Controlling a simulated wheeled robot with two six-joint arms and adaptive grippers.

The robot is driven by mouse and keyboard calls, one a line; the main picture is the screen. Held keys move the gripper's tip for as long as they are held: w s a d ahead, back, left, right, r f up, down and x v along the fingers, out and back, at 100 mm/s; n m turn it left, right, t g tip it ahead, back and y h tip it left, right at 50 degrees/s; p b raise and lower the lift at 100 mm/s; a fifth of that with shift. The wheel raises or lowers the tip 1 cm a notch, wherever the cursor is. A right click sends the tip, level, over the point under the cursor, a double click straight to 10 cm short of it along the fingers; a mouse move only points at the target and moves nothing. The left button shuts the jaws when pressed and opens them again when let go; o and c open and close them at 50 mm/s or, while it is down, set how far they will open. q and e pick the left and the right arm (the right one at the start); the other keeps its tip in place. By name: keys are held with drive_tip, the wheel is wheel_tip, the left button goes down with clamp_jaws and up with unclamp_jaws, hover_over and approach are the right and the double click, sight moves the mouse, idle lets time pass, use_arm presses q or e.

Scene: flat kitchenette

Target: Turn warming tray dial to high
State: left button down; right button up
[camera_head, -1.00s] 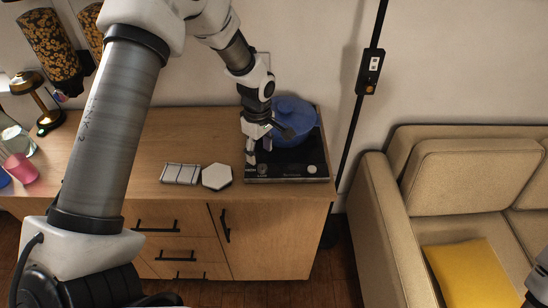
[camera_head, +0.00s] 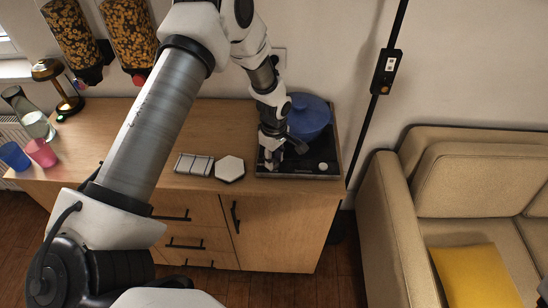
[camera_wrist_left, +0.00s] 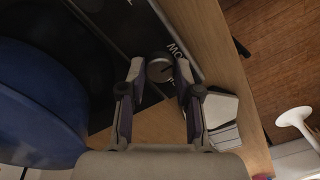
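The black warming tray (camera_head: 299,174) sits at the right end of the wooden cabinet top. A blue lidded pot (camera_head: 309,116) stands on it and also fills the left of the left wrist view (camera_wrist_left: 38,105). My left gripper (camera_head: 272,167) points down at the tray's front left corner. In the left wrist view its two fingers (camera_wrist_left: 160,70) are open, one on each side of a round grey dial (camera_wrist_left: 160,65) with a dark line on it. Small gaps seem to remain beside the dial. Partly hidden white lettering is beside it.
A second, pale knob (camera_head: 323,166) is on the tray's front right. A white hexagonal piece (camera_head: 229,168) and a striped block (camera_head: 194,164) lie left of the tray. A wall post (camera_head: 379,100) and a beige sofa (camera_head: 470,190) are on the right. The cabinet top's middle is clear.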

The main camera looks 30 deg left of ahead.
use_arm(q)
drive_tip(key=shift+m, duration=0.4)
drive_tip(key=m, duration=1.2)
drive_tip(key=shift+m+b, duration=0.3)
drive_tip(key=shift+d+m+b, duration=0.1)
drive_tip(key=shift+m+b, duration=0.2)
drive_tip(key=shift+m, duration=2)
drive_tip(key=c, duration=0.8)
unclamp_jaws()
